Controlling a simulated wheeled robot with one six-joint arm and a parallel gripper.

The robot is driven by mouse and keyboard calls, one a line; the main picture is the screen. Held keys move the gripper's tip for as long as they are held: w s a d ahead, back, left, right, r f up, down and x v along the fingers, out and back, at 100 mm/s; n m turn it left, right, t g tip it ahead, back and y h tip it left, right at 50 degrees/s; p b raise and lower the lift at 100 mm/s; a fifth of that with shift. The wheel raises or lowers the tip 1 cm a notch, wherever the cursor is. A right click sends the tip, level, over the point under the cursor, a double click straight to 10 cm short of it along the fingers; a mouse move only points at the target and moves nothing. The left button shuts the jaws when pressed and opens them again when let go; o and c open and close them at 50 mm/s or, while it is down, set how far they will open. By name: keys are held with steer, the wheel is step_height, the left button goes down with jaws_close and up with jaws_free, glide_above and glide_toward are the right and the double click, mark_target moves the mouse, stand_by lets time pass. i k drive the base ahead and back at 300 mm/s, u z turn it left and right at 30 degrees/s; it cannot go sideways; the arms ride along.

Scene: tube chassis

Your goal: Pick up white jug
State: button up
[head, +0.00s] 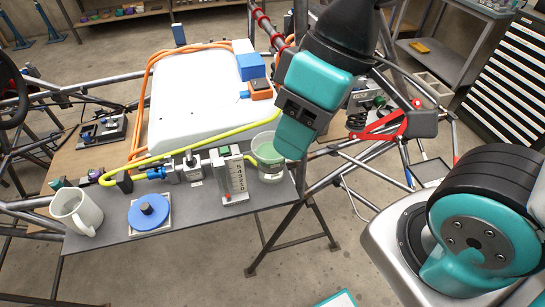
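My gripper (293,138) is at the upper right of the table, well to the right of the jug. It hangs in front of the upper part of a clear beaker (268,160). I cannot tell whether it touches the beaker. Its fingers overlap in this view, so their opening is hidden.
A blue round knob on a plate (148,213) stands right of the jug. A flow gauge (232,180), fittings and a yellow hose run along the table (200,217). A large white tank (205,95) lies behind. Chassis tubes surround the table.

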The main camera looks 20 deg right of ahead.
mark_target(87, 217)
steer(key=k, duration=1.25)
steer(key=u, duration=0.45)
steer(key=i, duration=0.7)
steer(key=u, duration=0.35)
